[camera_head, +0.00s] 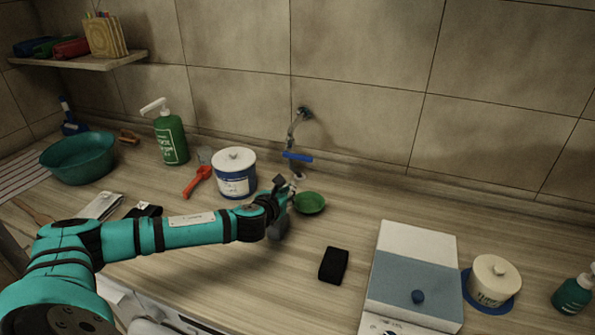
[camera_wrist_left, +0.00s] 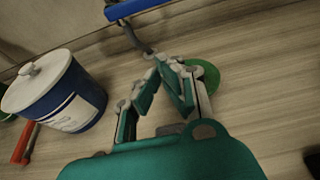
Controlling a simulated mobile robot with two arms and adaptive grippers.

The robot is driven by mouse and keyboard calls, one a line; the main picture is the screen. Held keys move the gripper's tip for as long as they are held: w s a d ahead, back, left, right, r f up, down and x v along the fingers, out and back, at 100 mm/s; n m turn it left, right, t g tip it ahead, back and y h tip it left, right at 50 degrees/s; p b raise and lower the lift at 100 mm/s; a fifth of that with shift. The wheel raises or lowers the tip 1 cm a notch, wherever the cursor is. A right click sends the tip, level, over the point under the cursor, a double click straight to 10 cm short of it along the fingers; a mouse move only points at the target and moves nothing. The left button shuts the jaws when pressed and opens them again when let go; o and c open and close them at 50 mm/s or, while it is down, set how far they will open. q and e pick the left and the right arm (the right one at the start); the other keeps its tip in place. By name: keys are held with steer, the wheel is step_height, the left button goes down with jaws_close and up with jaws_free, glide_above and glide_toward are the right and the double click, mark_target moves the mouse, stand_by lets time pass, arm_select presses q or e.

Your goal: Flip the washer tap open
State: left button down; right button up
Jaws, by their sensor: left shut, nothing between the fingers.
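The washer tap (camera_head: 292,130) comes out of the tiled wall, with a blue lever (camera_head: 297,156) across its lower end. The blue lever also shows at the top edge of the left wrist view (camera_wrist_left: 137,9), with a grey part of the tap (camera_wrist_left: 138,38) below it. My left gripper (camera_head: 297,178) is just below the blue lever in the head view. In the left wrist view its fingertips (camera_wrist_left: 168,64) come together with nothing between them, and a gap shows between them and the lever. My right gripper is in neither view.
A blue-and-white lidded canister (camera_head: 236,180) stands left of my gripper. A green bowl (camera_head: 310,203) is close on its right. The counter between bowl and scale (camera_head: 415,275) holds a black block (camera_head: 333,265).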

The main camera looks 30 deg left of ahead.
mark_target(297, 156)
arm_select(q)
steer(key=p+x, duration=0.1)
steer(key=x, duration=0.7)
steer(key=shift+w, duration=0.1)
steer(key=r+p, duration=0.2)
steer(key=r, duration=0.1)
steer(key=shift+w, duration=0.4)
steer(key=shift+s+r, duration=0.2)
steer(key=shift+r, duration=0.25)
steer(key=shift+w+f, duration=0.1)
steer(key=shift+w, duration=0.05)
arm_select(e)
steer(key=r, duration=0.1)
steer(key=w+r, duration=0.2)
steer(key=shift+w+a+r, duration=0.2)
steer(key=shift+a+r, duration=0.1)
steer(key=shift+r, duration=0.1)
arm_select(q)
steer(key=shift+p, duration=0.35)
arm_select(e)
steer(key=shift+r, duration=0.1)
